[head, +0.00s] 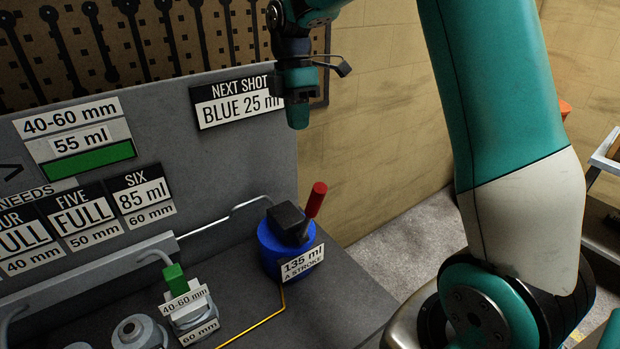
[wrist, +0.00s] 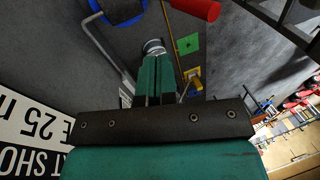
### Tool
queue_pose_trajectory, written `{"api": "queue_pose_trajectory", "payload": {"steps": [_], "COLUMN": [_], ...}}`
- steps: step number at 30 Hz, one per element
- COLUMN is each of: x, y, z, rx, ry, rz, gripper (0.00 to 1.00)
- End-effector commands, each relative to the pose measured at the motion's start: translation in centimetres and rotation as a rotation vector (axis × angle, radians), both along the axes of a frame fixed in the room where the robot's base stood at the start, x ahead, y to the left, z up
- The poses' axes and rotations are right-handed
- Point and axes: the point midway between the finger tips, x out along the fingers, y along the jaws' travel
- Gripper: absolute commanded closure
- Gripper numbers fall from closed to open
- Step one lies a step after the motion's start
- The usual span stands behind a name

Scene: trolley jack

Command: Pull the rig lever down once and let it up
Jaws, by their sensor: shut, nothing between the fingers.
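The rig lever has a red grip (head: 316,199) and stands up, leaning to the right, on a blue round pump (head: 275,253) with a black block (head: 286,216) on top. A label (head: 302,263) on the pump reads "135 ml a stroke". My gripper (head: 298,122) is shut and empty, pointing down above the lever and apart from it. In the wrist view its teal fingers (wrist: 155,78) are together. The red grip (wrist: 198,9) and part of the blue pump (wrist: 122,14) show at the top edge there, partly cut off.
A grey back panel carries a "NEXT SHOT BLUE 25 ml" sign (head: 239,101) beside my gripper. A green-topped unit (head: 175,278) labelled 40-60 mm stands left of the pump. A yellow line (head: 262,320) and a grey pipe (head: 215,226) run from the pump. The bench right of the pump is clear.

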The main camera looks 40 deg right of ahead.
Motion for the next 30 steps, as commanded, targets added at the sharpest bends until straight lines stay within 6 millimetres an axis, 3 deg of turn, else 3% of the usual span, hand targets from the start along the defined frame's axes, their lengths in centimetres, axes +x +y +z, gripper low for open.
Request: {"api": "queue_pose_trajectory", "payload": {"steps": [5, 16, 22, 30], "x": [-0.6, -2.4, -5.1, -5.9], "y": [0.2, 0.8, 1.4, 1.5], "z": [-2.1, -9.5, -10.2, -10.8], "rx": [0.0, 0.0, 0.0, 0.0], "ry": [0.007, 0.006, 0.003, -0.001], "rz": [0.002, 0.0, 0.001, 0.0], "gripper": [1.0, 1.0, 1.0, 1.0]}}
